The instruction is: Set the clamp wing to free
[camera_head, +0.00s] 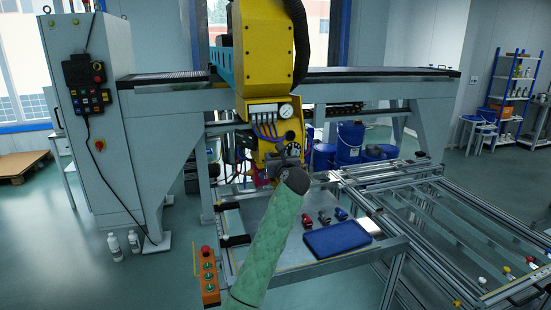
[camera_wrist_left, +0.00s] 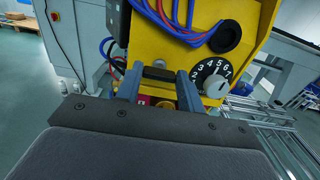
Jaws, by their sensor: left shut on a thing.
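The yellow machine head (camera_head: 262,150) hangs from the gantry and carries a black numbered dial (camera_wrist_left: 213,76) with a grey knob. My left arm, in a green quilted sleeve, reaches up to the head's lower front. The wrist hides most of my left gripper (camera_head: 283,166) in the head view. In the left wrist view my left gripper (camera_wrist_left: 160,76) has its two blue-grey fingers on either side of a dark block, which looks like the clamp wing (camera_wrist_left: 158,73). The gripper is shut on it. The wing's setting cannot be read. My right gripper is in neither view.
Red and blue hoses (camera_wrist_left: 180,22) hang just above the fingers. A red part (camera_wrist_left: 142,101) shows below and between them. A blue tray (camera_head: 337,238) and small red and blue parts lie on the table. An orange button box (camera_head: 208,275) stands at the table's left.

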